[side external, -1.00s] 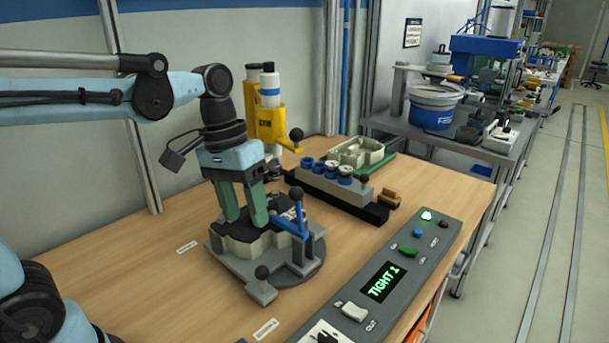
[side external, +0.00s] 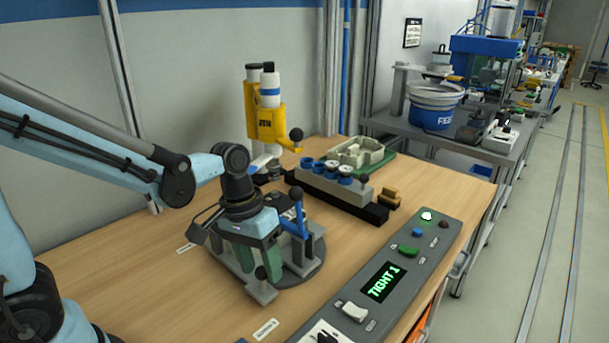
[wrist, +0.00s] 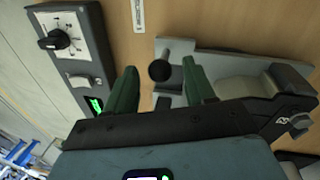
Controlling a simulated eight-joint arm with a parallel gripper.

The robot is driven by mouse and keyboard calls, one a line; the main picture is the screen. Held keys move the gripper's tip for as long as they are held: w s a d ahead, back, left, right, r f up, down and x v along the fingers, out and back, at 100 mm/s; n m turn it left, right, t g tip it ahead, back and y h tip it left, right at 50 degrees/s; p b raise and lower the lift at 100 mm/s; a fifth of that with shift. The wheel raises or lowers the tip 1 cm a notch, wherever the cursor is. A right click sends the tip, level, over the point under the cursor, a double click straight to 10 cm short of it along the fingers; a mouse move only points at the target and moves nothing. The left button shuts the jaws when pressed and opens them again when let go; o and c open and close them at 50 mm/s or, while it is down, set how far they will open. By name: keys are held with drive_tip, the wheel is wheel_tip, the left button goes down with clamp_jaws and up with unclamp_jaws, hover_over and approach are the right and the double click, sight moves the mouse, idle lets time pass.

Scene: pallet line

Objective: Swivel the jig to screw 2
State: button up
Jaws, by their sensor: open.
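The jig (side external: 300,272) is a grey plate on a dark round turntable, with a blue clamp lever (side external: 297,215) standing on it. A black ball knob (side external: 261,272) rises from the jig's front arm (side external: 262,293); in the wrist view the knob (wrist: 159,71) shows between my fingertips. My gripper (side external: 260,272), with green fingers, is open and low over the front of the jig. I cannot tell whether a finger touches the knob. The wrist and fingers hide much of the jig's middle. A yellow screwdriver unit (side external: 263,122) stands behind the jig.
The control panel (side external: 405,262) lies to the right, its display (side external: 382,283) reading "TIGHT 1". A grey block with blue-topped parts (side external: 335,180) and a green tray (side external: 375,168) stand behind. The wooden table (side external: 185,300) is clear at the front left.

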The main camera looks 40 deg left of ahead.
drive_tip(key=shift+f, duration=0.15)
clamp_jaws()
idle(0.4)
drive_tip(key=shift+a, duration=0.1)
